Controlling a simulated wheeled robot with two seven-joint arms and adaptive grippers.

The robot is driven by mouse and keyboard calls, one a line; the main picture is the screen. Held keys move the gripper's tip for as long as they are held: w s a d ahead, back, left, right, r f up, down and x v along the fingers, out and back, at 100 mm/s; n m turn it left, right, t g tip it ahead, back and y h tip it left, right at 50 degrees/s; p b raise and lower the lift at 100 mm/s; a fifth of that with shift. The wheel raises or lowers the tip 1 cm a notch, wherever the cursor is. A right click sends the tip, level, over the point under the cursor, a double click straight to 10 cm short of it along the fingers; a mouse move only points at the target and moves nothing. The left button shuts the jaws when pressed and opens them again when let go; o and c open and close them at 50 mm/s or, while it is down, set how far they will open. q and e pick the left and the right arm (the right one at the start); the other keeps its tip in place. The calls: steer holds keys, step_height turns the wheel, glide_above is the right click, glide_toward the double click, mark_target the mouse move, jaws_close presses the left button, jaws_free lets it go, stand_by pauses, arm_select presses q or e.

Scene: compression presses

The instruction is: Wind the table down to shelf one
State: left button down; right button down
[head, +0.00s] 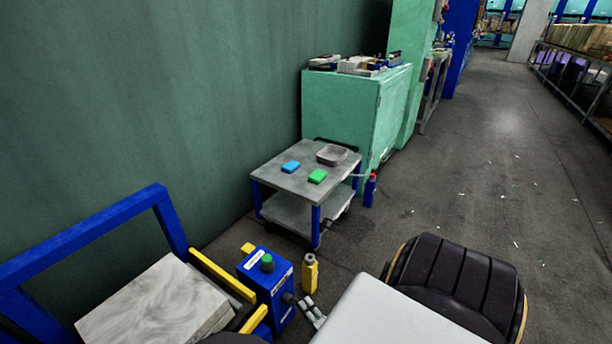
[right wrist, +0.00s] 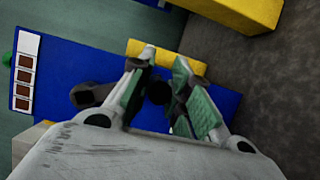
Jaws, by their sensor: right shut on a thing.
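A blue crank housing (head: 283,293) with a green button on top stands at the lower middle of the head view. Beside it a grey marbled slab (head: 160,305) lies between yellow rails and a blue frame (head: 90,240). My right gripper (head: 308,308) is at the housing's right side, by a dark crank part (head: 288,298). In the right wrist view my right gripper (right wrist: 165,92) is shut around the crank's handle end, mostly hidden by the fingers. The dark crank arm (right wrist: 90,95) and a yellow bar (right wrist: 180,64) show beside the fingers. My left gripper is out of view.
A trolley (head: 335,172) with blue and green blocks and a grey tray stands beyond. A yellow post-like object (head: 310,273) stands close to the right gripper. A green cabinet (head: 345,110) is behind the trolley. The aisle floor at right is open.

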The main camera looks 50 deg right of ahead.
steer(key=shift+d+r+n, duration=0.3)
steer(key=shift+d+n, duration=0.1)
steer(key=shift+d, duration=0.05)
steer(key=shift+d+r+n+t, duration=0.2)
steer(key=shift+n+t, duration=0.1)
steer(key=shift+d+r, duration=0.1)
steer(key=shift+d+n, duration=0.1)
steer(key=shift+n, duration=0.2)
steer(key=shift+r, duration=0.1)
steer(key=shift+d+r, duration=0.1)
stand_by(0.3)
steer(key=shift+d+r, duration=0.1)
stand_by(0.3)
steer(key=shift+w+r, duration=0.1)
steer(key=shift+d, duration=0.1)
stand_by(0.4)
